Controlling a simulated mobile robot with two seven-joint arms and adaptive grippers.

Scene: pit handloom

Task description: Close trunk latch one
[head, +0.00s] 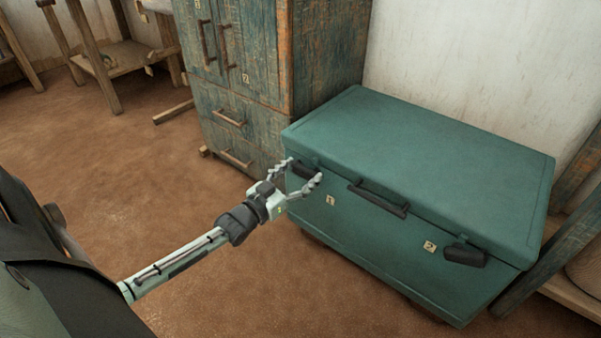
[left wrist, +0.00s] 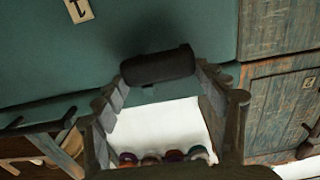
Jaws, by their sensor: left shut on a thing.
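The green trunk (head: 420,150) stands against the wall with its lid down. Trunk latch one (head: 304,171) is a dark bar at the left end of the trunk's front, above the label "1" (head: 331,200). My left gripper (head: 305,168) is at this latch, one finger on each side, shut on it. In the left wrist view the latch (left wrist: 158,67) lies across between the fingertips of the gripper (left wrist: 163,80), in front of the green trunk face. The fingers partly hide the latch in the head view. My right gripper is not in view.
A worn blue-green cabinet (head: 245,80) stands close behind the trunk's left end. Brown floor (head: 140,170) is open at left. A wooden post (head: 545,262) stands right.

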